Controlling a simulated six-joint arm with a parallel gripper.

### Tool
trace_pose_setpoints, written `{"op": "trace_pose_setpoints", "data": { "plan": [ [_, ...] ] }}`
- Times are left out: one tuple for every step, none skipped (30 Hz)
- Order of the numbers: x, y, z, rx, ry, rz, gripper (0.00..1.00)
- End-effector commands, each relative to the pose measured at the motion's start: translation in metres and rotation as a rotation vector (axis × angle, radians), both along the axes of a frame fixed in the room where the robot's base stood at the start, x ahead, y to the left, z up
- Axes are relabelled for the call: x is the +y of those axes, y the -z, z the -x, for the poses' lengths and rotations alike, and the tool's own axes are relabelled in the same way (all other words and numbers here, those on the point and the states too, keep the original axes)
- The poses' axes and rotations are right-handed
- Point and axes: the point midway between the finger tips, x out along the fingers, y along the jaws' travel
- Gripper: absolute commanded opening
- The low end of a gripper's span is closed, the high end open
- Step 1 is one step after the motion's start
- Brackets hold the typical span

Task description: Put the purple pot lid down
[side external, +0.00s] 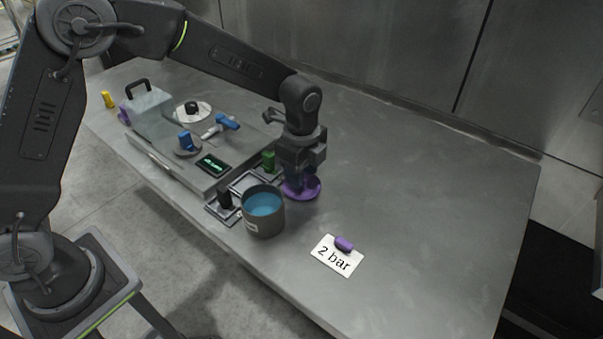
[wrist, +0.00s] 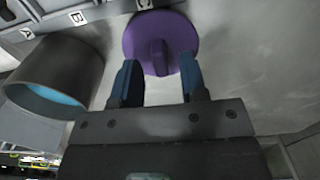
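The purple pot lid (side external: 298,192) appears to lie flat on the metal table, to the right of the grey pot (side external: 263,212). In the wrist view the lid (wrist: 178,27) is a round disc with an upright purple handle. My gripper (side external: 302,178) is directly above the lid, pointing down. In the wrist view my gripper (wrist: 158,66) has its two blue fingers on either side of the handle, with a visible gap on each side. The open pot (wrist: 58,75) holds blue liquid.
A white card reading "2 bar" (side external: 334,261) lies to the right, with a purple piece (side external: 344,243) on it. A machine panel (side external: 197,172) with blue handles (side external: 222,126) and a display stands left. A green piece (side external: 269,161) is close behind the gripper.

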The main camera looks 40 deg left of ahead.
Motion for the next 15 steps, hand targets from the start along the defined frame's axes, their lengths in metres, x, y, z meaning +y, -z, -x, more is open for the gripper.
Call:
{"op": "trace_pose_setpoints", "data": {
  "plan": [
    [0.000, -0.010, -0.001, -0.006, 0.000, 0.002, 0.40],
    [0.000, -0.016, -0.001, -0.006, 0.000, 0.002, 0.40],
    [0.000, -0.024, -0.001, -0.007, 0.000, 0.002, 0.40],
    [0.000, -0.031, -0.001, -0.008, 0.000, 0.002, 0.40],
    [0.000, -0.037, -0.001, -0.007, 0.000, 0.002, 0.40],
    [0.000, -0.046, -0.001, -0.008, 0.000, 0.002, 0.40],
    [0.000, -0.053, -0.001, -0.007, 0.000, 0.002, 0.40],
    [0.000, -0.059, -0.001, -0.007, 0.000, 0.002, 0.40],
    [0.000, -0.067, -0.001, -0.007, 0.000, 0.002, 0.40],
    [0.000, -0.073, -0.001, -0.006, 0.000, 0.002, 0.40],
    [0.000, -0.079, -0.001, -0.006, 0.000, 0.002, 0.40],
    [0.000, -0.085, -0.001, -0.005, 0.000, 0.001, 0.40],
    [0.000, -0.090, -0.001, -0.005, 0.000, 0.002, 0.40],
    [0.000, -0.094, -0.001, -0.005, 0.000, 0.002, 0.40],
    [0.000, -0.099, -0.001, -0.005, 0.000, 0.001, 0.40]
  ]
}}
